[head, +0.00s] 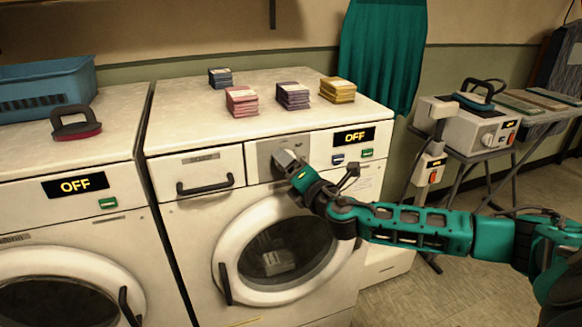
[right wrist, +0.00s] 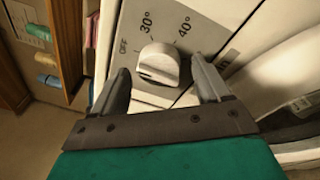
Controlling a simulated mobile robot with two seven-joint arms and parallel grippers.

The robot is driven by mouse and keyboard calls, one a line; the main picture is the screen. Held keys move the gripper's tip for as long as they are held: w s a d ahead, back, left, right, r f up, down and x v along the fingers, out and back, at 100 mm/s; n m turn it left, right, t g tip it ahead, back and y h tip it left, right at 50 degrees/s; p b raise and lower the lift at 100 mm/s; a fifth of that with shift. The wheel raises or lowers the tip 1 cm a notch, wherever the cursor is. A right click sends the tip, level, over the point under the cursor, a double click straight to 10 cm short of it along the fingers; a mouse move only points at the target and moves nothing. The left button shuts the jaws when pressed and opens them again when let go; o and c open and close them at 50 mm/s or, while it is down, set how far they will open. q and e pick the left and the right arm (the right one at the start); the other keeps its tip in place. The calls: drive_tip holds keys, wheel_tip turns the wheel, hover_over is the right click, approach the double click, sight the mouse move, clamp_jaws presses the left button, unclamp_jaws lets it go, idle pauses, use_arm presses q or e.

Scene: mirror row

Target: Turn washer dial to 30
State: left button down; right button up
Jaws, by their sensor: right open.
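The washer (head: 170,227) in the middle has a grey dial panel, and its display (head: 354,136) reads OFF. In the right wrist view the white dial (right wrist: 158,65) sits on the grey panel (right wrist: 195,12), with OFF, 30° and 40° marked around it. I cannot tell exactly where its pointer stands. My left gripper is not in view.
A second washer (head: 120,235) stands at left, also reading OFF, with a blue basket (head: 45,92) on top. Several small stacks, one of them yellow (head: 337,90), lie on the middle washer. A drawer handle (head: 205,185) is left of the dial. An ironing board (head: 540,118) stands at right.

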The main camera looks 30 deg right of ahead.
drive_tip(key=shift+w, duration=0.1)
drive_tip(key=shift+c, duration=0.2)
drive_tip(key=c, duration=1)
